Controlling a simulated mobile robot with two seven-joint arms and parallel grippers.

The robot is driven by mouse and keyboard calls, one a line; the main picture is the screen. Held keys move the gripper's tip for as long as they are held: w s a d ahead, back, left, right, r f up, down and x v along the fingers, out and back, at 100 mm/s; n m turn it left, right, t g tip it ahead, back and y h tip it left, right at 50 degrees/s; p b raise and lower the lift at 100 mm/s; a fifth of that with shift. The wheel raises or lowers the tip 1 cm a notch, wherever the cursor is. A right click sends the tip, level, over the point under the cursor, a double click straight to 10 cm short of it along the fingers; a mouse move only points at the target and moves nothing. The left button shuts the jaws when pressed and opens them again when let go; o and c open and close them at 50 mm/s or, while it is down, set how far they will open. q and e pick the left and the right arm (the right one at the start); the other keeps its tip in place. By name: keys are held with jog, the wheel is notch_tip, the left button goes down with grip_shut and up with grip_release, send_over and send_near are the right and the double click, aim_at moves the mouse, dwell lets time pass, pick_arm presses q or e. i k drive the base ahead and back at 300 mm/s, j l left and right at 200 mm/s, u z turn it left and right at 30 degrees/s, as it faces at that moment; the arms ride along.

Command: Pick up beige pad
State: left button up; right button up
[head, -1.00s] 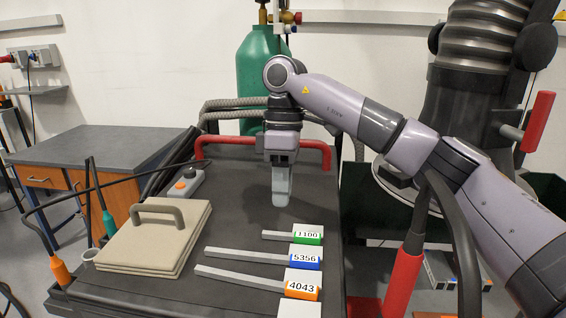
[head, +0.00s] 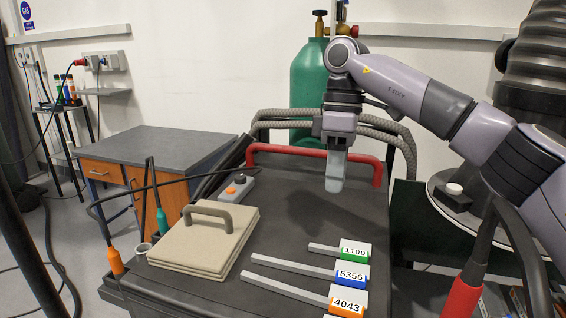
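The beige pad (head: 212,248) is a square, layered block with a grey arched handle (head: 209,211) on top. It lies flat at the left side of the dark cart top (head: 290,215) in the head view. My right gripper (head: 335,187) points down over the back right of the cart top, to the right of the pad and apart from it. Its fingers show edge-on as one grey shape, so I cannot tell whether they are open or shut. My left gripper is not in view.
Three grey bars with labels 1100 (head: 353,251), 5356 (head: 350,274) and 4043 (head: 346,302) lie at the right front. A control box with an orange button (head: 232,190) sits behind the pad. A red rail (head: 270,149) edges the cart's back. Torches with cables stand at the left.

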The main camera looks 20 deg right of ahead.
aim_at(210, 236)
jog(key=k+j, duration=0.65)
jog(key=k, duration=0.25)
